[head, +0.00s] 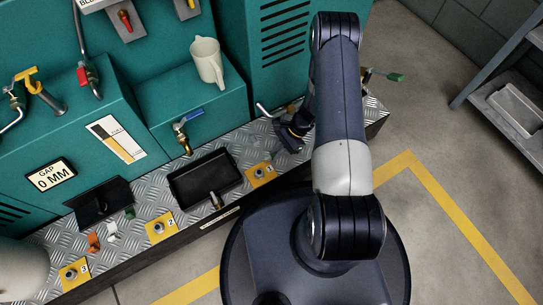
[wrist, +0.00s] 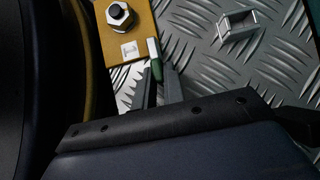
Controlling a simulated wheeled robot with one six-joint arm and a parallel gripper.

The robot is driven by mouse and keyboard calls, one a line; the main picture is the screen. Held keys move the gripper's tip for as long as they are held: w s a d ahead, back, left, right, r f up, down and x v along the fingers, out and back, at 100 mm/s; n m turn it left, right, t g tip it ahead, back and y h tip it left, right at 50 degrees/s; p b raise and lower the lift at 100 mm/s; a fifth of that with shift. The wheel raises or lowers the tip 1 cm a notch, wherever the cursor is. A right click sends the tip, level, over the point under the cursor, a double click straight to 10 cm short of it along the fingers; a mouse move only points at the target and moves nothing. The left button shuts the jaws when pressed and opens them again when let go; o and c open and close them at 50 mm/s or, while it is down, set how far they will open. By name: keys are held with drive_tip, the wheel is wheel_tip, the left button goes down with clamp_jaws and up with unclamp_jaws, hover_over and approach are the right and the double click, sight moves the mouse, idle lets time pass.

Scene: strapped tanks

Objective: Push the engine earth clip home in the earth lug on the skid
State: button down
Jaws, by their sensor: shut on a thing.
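My gripper (head: 292,138) is low over the tread-plate skid (head: 230,145), partly hidden by my arm in the head view. The clip lies beside the lower right edge of a yellow plate (wrist: 119,35) with a bolt and nut. A small square metal bracket (wrist: 238,27), possibly the earth lug, stands on the tread plate to the right, apart from the clip. I cannot make out the held clip in the head view.
Yellow numbered plates with bolts (head: 161,226) line the skid's front edge. A black tray (head: 205,174) and small orange, white and green pieces (head: 111,230) lie to the left. A teal cabinet (head: 190,95) with a mug (head: 207,62) stands behind. Grey shelving (head: 515,105) is at right.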

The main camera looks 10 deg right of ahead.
drive_tip(key=shift+r+p, duration=1.85)
drive_tip(key=shift+r, duration=1.15)
